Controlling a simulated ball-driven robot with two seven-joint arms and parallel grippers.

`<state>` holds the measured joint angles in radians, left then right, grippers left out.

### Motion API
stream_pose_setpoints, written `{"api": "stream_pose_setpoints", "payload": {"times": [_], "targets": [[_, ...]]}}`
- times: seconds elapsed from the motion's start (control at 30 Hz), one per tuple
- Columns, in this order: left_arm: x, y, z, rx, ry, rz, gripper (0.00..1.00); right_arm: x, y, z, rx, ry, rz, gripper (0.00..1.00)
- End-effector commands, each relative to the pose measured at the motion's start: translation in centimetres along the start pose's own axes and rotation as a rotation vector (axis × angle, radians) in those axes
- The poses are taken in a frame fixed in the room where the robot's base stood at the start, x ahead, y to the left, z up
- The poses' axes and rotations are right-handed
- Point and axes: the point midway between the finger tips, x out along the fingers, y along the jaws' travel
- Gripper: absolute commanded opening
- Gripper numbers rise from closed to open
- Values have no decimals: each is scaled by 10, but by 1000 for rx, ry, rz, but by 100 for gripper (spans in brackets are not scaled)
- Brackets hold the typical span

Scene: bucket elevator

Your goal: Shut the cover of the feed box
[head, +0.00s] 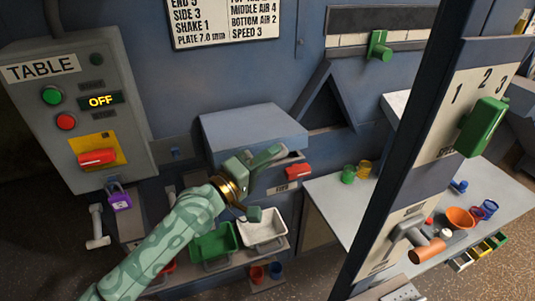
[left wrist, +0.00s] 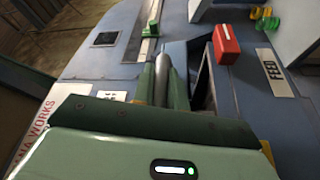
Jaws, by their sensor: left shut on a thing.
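The feed box is a blue-grey box on the machine front. Its flat cover (head: 255,128) shows in the head view. The FEED label (left wrist: 272,72) shows in the left wrist view, below a red handle in the head view (head: 298,171). My left gripper (head: 275,156) is at the cover's front edge. In the left wrist view its green fingers (left wrist: 163,82) are shut around a grey round bar (left wrist: 162,72), seemingly the cover's handle. A dark gap (left wrist: 203,84) shows beside the fingers, so the cover looks ajar. My forearm and hand hide part of the box front.
A grey control box (head: 80,110) reading OFF stands at left. Green (head: 213,243) and white (head: 262,232) trays sit below the gripper. A dark blue post (head: 395,160) and a table (head: 335,205) with cups stand at right.

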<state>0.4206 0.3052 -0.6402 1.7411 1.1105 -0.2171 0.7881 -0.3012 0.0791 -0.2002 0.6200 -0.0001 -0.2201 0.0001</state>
Motion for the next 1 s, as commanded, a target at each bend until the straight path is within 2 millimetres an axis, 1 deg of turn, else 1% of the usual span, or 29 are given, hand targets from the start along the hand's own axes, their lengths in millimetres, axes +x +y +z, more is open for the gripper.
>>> {"api": "stream_pose_setpoints", "payload": {"times": [0.03, 0.2, 0.63, 0.67, 0.7, 0.73, 1.0], "targets": [[-1, -6, 3, -6, -2, 0, 0, 6, -1, 1, 0, -2, -1, 0], [-1, -10, 5, -6, -2, 0, 0, 10, -1, 2, 0, -3, -1, 0], [-1, -10, 5, -8, -2, 0, 0, 10, -1, 2, 0, -3, -1, 0], [-1, -10, 5, -7, -2, 0, 23, 10, -1, 2, 0, -3, -1, 0], [-1, -10, 5, -7, -2, 0, 34, 10, -1, 2, 0, -3, -1, 0], [-1, -10, 5, -7, -2, 0, 36, 10, -1, 2, 0, -3, -1, 0], [-1, -8, 4, -5, -1, 0, 36, 9, 0, 1, 0, -2, -1, 0]]}}
